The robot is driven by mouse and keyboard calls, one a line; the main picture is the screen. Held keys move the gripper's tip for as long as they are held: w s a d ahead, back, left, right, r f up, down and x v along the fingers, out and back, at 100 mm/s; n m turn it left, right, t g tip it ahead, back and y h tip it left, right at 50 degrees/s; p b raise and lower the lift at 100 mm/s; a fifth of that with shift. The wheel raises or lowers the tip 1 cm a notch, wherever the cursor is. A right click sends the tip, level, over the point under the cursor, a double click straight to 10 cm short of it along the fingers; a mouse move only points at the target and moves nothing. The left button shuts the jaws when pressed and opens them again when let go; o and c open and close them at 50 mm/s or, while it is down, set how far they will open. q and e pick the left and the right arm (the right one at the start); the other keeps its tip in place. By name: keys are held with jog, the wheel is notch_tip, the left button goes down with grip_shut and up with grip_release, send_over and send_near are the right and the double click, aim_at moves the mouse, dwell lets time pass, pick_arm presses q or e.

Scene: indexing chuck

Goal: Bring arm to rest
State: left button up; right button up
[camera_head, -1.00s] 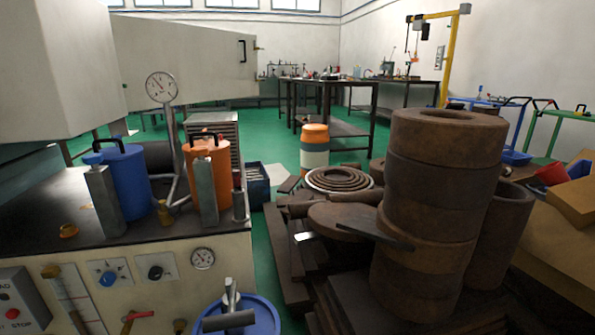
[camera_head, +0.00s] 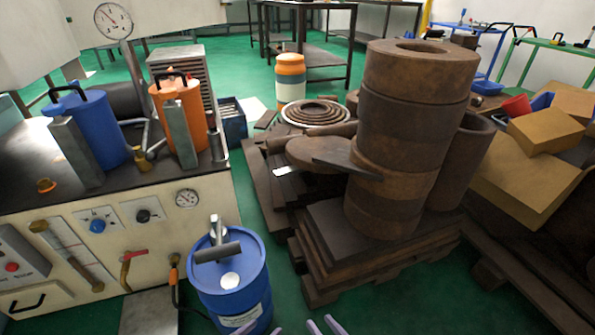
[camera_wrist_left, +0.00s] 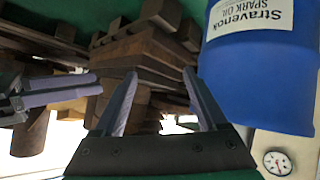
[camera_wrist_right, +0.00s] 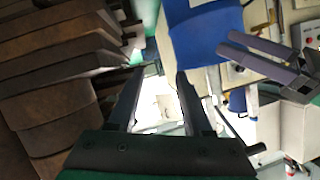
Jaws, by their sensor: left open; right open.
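My left gripper (camera_head: 261,329) shows only its fingertips at the bottom edge of the head view. It is open and empty in the left wrist view (camera_wrist_left: 160,78). My right gripper (camera_head: 323,325) shows its fingertips just to the right of it, also at the bottom edge. It is open and empty in the right wrist view (camera_wrist_right: 160,78). The two grippers are close together and apart from each other. My arms are otherwise hidden below the head view.
A blue drum (camera_head: 232,283) stands just ahead and left of the grippers. Rusty round blocks (camera_head: 413,120) are stacked on a pallet (camera_head: 380,262) to the right. A machine (camera_head: 150,225) with gauges and knobs stands at the left.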

pick_arm(q)
jog(key=s+a+r+g+y+p, duration=0.3)
jog(key=s+a+p, duration=0.5)
jog(key=p, duration=1.1)
jog(key=s+a+r+g+y+p, duration=0.2)
jog(key=s+a+g+p, duration=0.3)
jog(key=s+a+p, duration=0.4)
jog(key=s+r+p, duration=0.1)
jog(key=s+p, duration=0.5)
jog(key=p, duration=0.4)
jog(key=shift+a+r+y, duration=0.2)
jog(key=shift+y, duration=0.2)
pick_arm(e)
jog(key=s+d+r+g+h, duration=0.2)
jog(key=s+d+g, duration=0.3)
jog(key=s+d, duration=0.5)
jog(key=s+d+r+g+h, duration=0.2)
jog(key=s+d+g+h, duration=0.3)
jog(key=s+d, duration=0.5)
jog(key=s+g, duration=0.1)
jog(key=s, duration=0.2)
jog(key=shift+s+r+n, duration=0.2)
jog(key=shift+r+n, duration=0.1)
jog(key=shift+r, duration=0.05)
pick_arm(q)
jog(key=shift+p, duration=0.3)
pick_arm(e)
jog(key=shift+a, duration=0.1)
